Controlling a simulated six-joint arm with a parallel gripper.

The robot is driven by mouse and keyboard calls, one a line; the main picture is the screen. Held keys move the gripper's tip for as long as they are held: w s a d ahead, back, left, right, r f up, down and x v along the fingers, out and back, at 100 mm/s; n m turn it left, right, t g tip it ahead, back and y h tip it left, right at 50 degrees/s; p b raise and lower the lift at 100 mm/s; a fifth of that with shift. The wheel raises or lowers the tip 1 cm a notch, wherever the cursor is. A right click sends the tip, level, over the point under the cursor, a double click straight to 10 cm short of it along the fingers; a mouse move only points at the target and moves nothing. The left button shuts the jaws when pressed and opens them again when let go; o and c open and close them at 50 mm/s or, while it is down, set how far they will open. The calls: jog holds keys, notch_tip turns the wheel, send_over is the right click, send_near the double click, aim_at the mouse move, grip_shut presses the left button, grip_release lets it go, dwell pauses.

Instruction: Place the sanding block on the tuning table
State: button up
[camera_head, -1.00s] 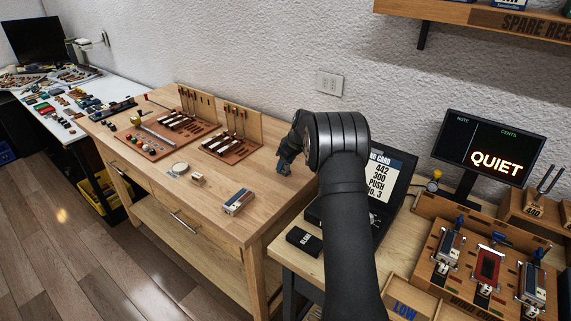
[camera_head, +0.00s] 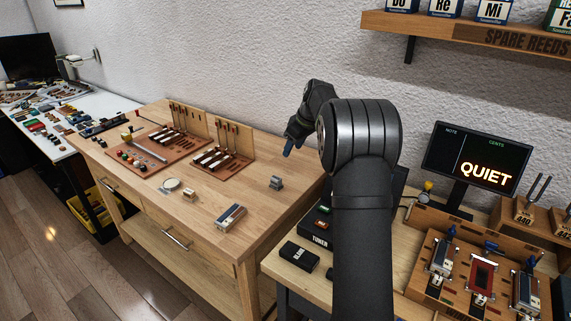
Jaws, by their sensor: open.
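A small grey block (camera_head: 276,183), which looks like the sanding block, sits on the right part of the large wooden bench (camera_head: 225,252). A second wooden table (camera_head: 283,264) stands to the right, with a tuner (camera_head: 320,240), a black block and a screen reading QUIET (camera_head: 476,162). No label shows which surface is the tuning table. My arm hides part of the right table.
A grey and red block (camera_head: 230,215), a small wooden block (camera_head: 189,193) and a round dish (camera_head: 170,184) lie on the bench. Tool boards (camera_head: 223,165) stand at its back. Wood around the grey block is clear. A shelf (camera_head: 460,33) hangs at upper right.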

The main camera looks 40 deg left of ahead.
dwell(0.3)
send_over(277, 178)
jog(key=d, duration=0.2)
jog(key=f, duration=1.1)
jog(key=shift+s, duration=0.3)
jog(key=shift+w+x, duration=0.2)
jog(key=shift+x, duration=2.45)
jog(key=shift+d, duration=0.1)
grip_shut()
